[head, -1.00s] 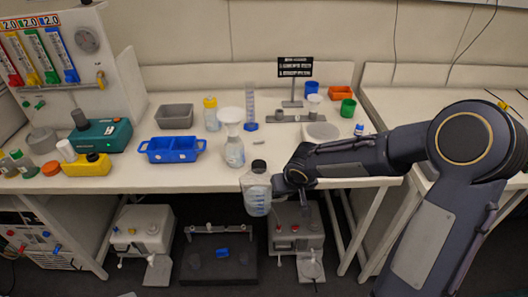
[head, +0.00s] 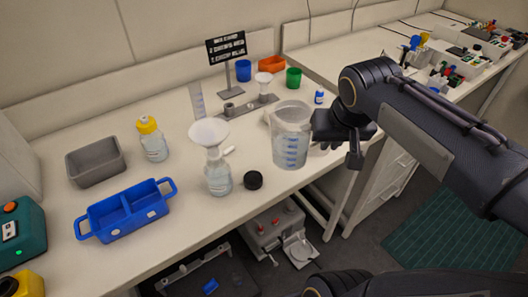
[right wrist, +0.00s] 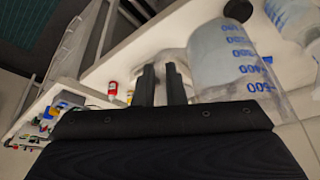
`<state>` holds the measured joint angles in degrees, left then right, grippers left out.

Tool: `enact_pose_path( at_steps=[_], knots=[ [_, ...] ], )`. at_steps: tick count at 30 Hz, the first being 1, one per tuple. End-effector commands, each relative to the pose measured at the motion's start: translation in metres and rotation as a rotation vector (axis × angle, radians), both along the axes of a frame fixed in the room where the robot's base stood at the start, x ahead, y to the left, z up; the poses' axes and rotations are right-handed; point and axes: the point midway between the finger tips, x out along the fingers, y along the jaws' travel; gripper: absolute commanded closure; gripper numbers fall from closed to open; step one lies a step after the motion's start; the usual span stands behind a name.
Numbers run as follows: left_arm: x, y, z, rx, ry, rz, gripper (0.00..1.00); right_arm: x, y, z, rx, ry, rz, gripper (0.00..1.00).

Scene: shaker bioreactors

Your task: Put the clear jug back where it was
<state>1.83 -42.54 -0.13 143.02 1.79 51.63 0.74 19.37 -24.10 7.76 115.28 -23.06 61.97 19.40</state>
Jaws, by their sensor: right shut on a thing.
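The clear jug (head: 291,145) with blue volume marks stands out near the front edge of the bench in the head view, roughly upright. It also shows in the right wrist view (right wrist: 232,55). My right gripper (head: 328,130) is at its right side; its two dark fingers (right wrist: 162,85) are shut on the jug, apparently at the handle, which is mostly hidden. I cannot tell whether the jug's base touches the bench.
A bottle with a white funnel (head: 217,175) and a loose black cap (head: 252,180) are left of the jug. A stand with a sign (head: 228,50), green cup (head: 293,77) and small blue-capped bottle (head: 319,96) are behind. A blue divided tray (head: 125,212) lies left.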

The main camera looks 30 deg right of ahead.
Motion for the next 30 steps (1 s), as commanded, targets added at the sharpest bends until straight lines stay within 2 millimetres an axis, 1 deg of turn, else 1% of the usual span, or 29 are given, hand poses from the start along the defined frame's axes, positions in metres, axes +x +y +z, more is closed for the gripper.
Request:
enact_pose_path(
  at_steps=[2, 5, 11, 12, 15, 18, 21, 26, 30],
  knots=[
    [0.000, 0.000, 0.003, 0.000, 0.000, 0.000, 0.11, 0.011, -0.001, -0.004, 0.001, 0.003, 0.000, 1.00],
    [0.000, 0.000, 0.007, 0.000, 0.000, 0.000, 0.11, 0.033, -0.003, -0.014, 0.003, 0.006, 0.001, 1.00],
    [0.000, 0.000, 0.016, 0.000, 0.000, 0.000, 0.11, 0.083, -0.009, -0.036, 0.002, 0.006, 0.002, 1.00],
    [0.000, 0.000, 0.016, 0.000, 0.000, 0.000, 0.11, 0.092, -0.010, -0.043, 0.004, 0.006, 0.001, 1.00],
    [0.000, 0.000, 0.017, 0.000, 0.000, 0.000, 0.11, 0.106, -0.012, -0.064, 0.002, 0.006, 0.002, 1.00],
    [0.000, 0.000, 0.018, 0.000, 0.000, 0.000, 0.11, 0.119, -0.013, -0.079, 0.002, 0.004, 0.000, 1.00],
    [0.000, 0.000, 0.018, 0.000, 0.000, 0.000, 0.11, 0.127, -0.014, -0.087, 0.000, 0.000, -0.001, 1.00],
    [0.000, 0.000, 0.019, 0.000, 0.000, 0.000, 0.11, 0.133, -0.015, -0.095, 0.000, -0.001, 0.000, 1.00],
    [0.000, 0.000, 0.017, 0.000, 0.000, 0.000, 0.11, 0.135, -0.016, -0.114, 0.001, 0.002, -0.001, 1.00]
  ],
)
